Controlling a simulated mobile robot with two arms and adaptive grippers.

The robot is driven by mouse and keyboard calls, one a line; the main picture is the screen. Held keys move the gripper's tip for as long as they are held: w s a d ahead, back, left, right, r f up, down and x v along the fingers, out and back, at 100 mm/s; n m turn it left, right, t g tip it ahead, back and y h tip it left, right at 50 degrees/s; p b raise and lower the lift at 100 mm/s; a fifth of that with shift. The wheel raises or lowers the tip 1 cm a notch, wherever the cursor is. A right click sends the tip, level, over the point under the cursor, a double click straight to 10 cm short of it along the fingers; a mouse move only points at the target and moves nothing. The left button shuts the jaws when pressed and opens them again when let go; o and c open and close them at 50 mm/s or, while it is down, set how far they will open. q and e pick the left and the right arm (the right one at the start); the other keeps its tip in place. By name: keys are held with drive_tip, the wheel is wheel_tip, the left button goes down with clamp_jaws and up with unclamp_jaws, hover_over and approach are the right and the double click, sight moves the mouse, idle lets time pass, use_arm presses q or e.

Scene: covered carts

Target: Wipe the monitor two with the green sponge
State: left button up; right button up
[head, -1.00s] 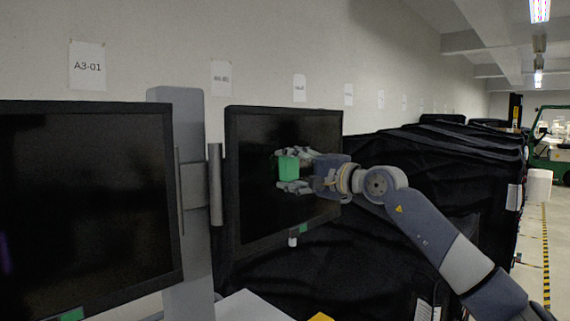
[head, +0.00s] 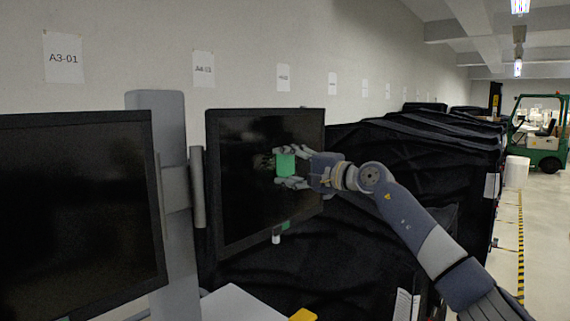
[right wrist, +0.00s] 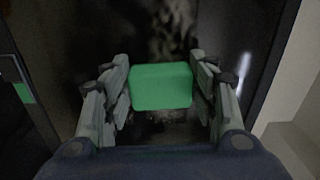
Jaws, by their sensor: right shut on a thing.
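Two dark monitors stand side by side on a grey column in the head view: a left monitor (head: 78,215) and a right monitor (head: 238,175). I cannot read from the frames which is number two. My right gripper (head: 286,166) is shut on the green sponge (head: 286,164), in front of the right monitor's screen. In the right wrist view the sponge (right wrist: 161,87) sits between both fingers, facing the dark screen (right wrist: 110,30). A pale smudge (right wrist: 172,30) shows on the screen there. Whether the sponge touches the screen is unclear. My left gripper is not in view.
The grey column (head: 170,210) stands between the monitors. Black covered carts (head: 410,165) run along the wall to the right. A white surface (head: 240,304) and a yellow object (head: 303,315) lie below. A green forklift (head: 545,135) stands far back right, beside open floor.

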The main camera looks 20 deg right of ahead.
sight(301, 159)
drive_tip(key=shift+w+d+r+p, duration=0.1)
drive_tip(key=shift+w+d+p, duration=0.3)
drive_tip(key=shift+d, duration=0.25)
drive_tip(key=shift+w+d, duration=0.3)
drive_tip(key=shift+d, duration=0.1)
drive_tip(key=shift+c, duration=0.4)
drive_tip(key=shift+d, duration=0.2)
drive_tip(key=shift+w+d+f, duration=0.25)
drive_tip(key=shift+w+d, duration=0.05)
drive_tip(key=shift+w, duration=0.05)
drive_tip(key=shift+d+r+p, duration=0.15)
drive_tip(key=shift+r+p, duration=0.05)
drive_tip(key=shift+p, duration=0.25)
drive_tip(key=shift+w+d+r+p, duration=0.25)
drive_tip(key=shift+w+d+p, duration=0.25)
drive_tip(key=shift+d+p, duration=0.25)
drive_tip(key=shift+w+d+f, duration=0.15)
drive_tip(key=shift+w+f, duration=0.05)
drive_tip(key=shift+w, duration=0.1)
drive_tip(key=shift+d, duration=0.15)
drive_tip(key=shift+w+d+r+p, duration=0.15)
drive_tip(key=shift+w+d+p, duration=0.15)
drive_tip(key=shift+d+p, duration=0.55)
drive_tip(key=shift+w+d+f+p, duration=0.35)
drive_tip(key=shift+w+d+p, duration=0.25)
drive_tip(key=shift+p, duration=0.75)
